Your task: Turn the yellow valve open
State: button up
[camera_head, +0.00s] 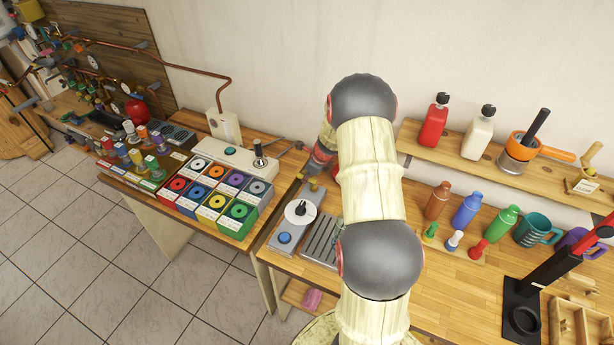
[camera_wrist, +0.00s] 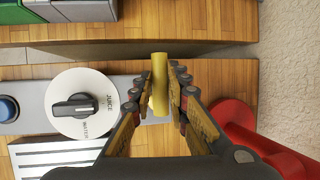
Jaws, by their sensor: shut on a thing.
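In the head view, a small yellow piece (camera_head: 313,184) shows at the back end of the dispenser panel, beside my arm. My arm hides most of the gripper there. How far the handle is turned is hard to tell.
A white dial (camera_wrist: 82,103) marked juice and water and a blue button (camera_wrist: 8,109) sit close by on the panel. A red object (camera_wrist: 240,120) stands right of my fingers. Coloured boxes (camera_head: 215,198) fill the left table; bottles (camera_head: 466,209) stand right.

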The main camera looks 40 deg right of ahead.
grip_shut()
dwell(0.5)
jog(key=n, duration=0.1)
jog(key=n+y+b, duration=0.1)
jog(key=n+b, duration=0.1)
jog(key=shift+s+a+f+n+y, duration=0.15)
jog(key=shift+s+a+n+y, duration=0.15)
jog(key=shift+s, duration=0.05)
jog(key=n, duration=0.1)
jog(key=n+y+b, duration=0.1)
jog(key=n, duration=0.1)
jog(key=s+n+g, duration=0.1)
jog(key=shift+a+n+y, duration=0.3)
jog(key=shift+y, duration=0.1)
jog(key=n+g, duration=0.1)
jog(key=n, duration=0.1)
jog(key=s+n+g+y, duration=0.1)
jog(key=n, duration=0.2)
jog(key=shift+s, duration=0.15)
jog(key=shift+s+d+n+g+y, duration=0.15)
jog(key=shift+n+g, duration=0.15)
jog(key=shift+n, duration=0.45)
jog(key=shift+s+a+n+g+y, duration=0.1)
jog(key=shift+s+n+g, duration=0.15)
jog(key=shift+n, duration=0.55)
jog(key=shift+s+d+n+g+y, duration=0.15)
jog(key=shift+n+g, duration=0.2)
jog(key=shift+n, duration=0.4)
